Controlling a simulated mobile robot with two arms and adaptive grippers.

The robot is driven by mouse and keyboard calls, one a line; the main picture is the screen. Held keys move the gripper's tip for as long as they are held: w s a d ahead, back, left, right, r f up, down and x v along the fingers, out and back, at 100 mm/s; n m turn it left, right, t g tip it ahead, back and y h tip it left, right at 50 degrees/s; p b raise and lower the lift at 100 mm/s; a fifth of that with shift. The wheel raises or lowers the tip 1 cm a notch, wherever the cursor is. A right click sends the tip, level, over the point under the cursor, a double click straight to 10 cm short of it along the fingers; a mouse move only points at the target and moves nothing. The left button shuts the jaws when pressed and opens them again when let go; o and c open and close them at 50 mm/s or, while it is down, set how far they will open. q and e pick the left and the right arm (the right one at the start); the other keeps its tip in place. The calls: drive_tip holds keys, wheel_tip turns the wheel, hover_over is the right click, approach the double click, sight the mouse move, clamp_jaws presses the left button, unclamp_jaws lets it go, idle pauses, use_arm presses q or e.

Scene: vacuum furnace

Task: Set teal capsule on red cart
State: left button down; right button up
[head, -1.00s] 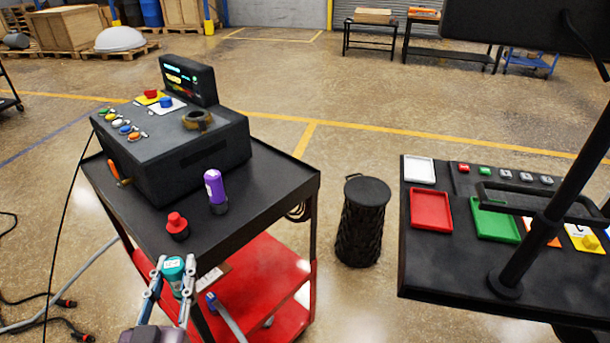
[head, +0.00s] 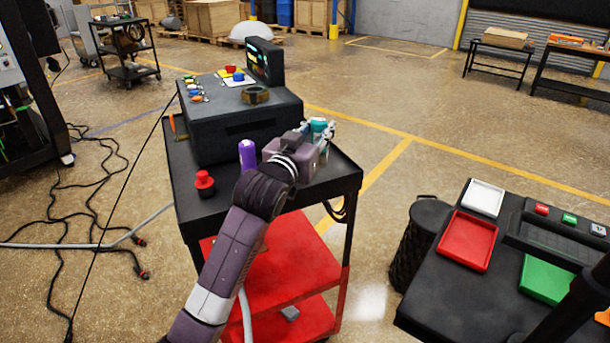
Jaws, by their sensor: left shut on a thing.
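The teal capsule (head: 319,125) shows its teal top between the fingers of my left gripper (head: 320,132), which is shut on it. Gripper and capsule are over the right part of the red cart's black top (head: 335,180). The gripper body hides the capsule's lower part, so I cannot tell whether it touches the top. The cart has red lower shelves (head: 275,260). My right gripper is not in view.
A purple capsule (head: 247,155) and a red-topped one (head: 205,183) stand on the cart top left of my gripper. A black control box (head: 240,125) fills its back. A dark panel with a red tray (head: 466,241) is at right. Cables (head: 90,190) lie on the left floor.

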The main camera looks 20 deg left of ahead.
use_arm(q)
drive_tip(key=w+a+r+b, duration=0.1)
drive_tip(key=w+r, duration=0.2)
drive_tip(key=r, duration=0.4)
drive_tip(key=w+a+r+b, duration=0.1)
drive_tip(key=w+a+r, duration=0.15)
drive_tip(key=r, duration=0.35)
drive_tip(key=f, duration=0.6)
drive_tip(key=f+p, duration=0.1)
drive_tip(key=f, duration=0.6)
drive_tip(key=d+f, duration=0.1)
drive_tip(key=f, duration=0.5)
drive_tip(key=shift+f, duration=0.15)
drive_tip(key=c, duration=1.9)
unclamp_jaws()
drive_tip(key=o, duration=0.4)
drive_tip(key=shift+c, duration=0.2)
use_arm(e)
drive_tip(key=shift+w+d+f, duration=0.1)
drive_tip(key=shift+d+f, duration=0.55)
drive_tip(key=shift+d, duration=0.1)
use_arm(q)
drive_tip(key=s+a+b, duration=0.1)
drive_tip(key=s, duration=1.1)
drive_tip(key=shift+a, duration=0.15)
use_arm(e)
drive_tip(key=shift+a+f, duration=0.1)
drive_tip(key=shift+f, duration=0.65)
